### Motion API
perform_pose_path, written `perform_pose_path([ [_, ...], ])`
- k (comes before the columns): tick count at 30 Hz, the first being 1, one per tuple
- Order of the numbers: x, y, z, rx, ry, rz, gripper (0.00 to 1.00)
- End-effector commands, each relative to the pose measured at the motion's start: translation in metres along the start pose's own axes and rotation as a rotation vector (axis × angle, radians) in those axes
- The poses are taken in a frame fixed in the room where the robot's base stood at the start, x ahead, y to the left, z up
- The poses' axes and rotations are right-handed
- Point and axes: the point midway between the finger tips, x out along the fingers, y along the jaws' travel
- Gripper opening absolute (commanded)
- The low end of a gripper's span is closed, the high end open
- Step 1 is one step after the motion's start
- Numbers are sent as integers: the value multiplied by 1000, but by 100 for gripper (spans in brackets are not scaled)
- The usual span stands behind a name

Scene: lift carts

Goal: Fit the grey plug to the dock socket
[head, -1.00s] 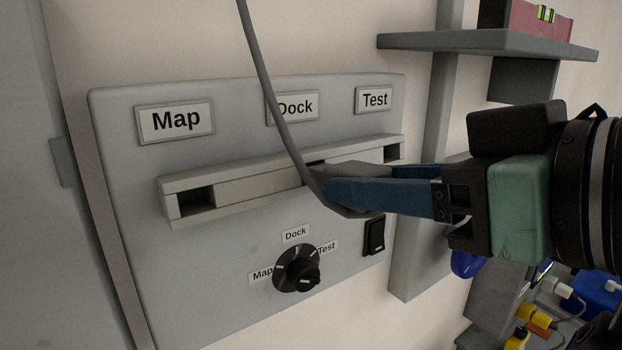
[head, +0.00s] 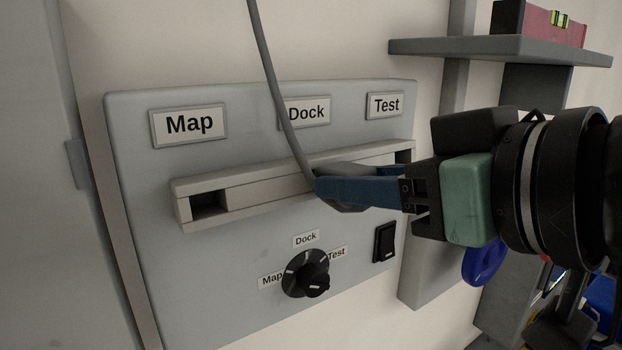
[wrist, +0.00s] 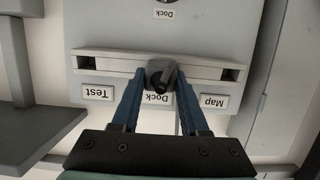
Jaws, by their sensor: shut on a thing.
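The grey plug (head: 345,207) is held between the blue fingers of my gripper (head: 335,188), with its grey cable (head: 272,80) rising from it. In the wrist view the plug (wrist: 161,72) sits between the fingertips, in front of the middle of the pale socket strip (wrist: 110,62). This spot is in line with the Dock label (head: 307,112). The dock socket is hidden behind the plug and fingers. I cannot tell whether the plug is inside it or just in front.
Open Map socket (head: 209,204) is at the strip's left end. Below are a black selector knob (head: 306,274) and a rocker switch (head: 384,242). A grey shelf (head: 500,50) with a red level (head: 545,22) juts out upper right. A blue round object (head: 484,262) lies below my wrist.

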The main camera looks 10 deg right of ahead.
Motion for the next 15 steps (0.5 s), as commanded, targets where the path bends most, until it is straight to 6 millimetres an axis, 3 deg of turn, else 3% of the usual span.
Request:
perform_pose_path([
  [4, 5, 0, -1, 0, 0, -1, 0],
  [5, 5, 0, -1, 0, 0, -1, 46],
  [10, 4, 0, -1, -1, 0, 0, 76],
  [15, 4, 0, -1, -1, 0, 0, 79],
])
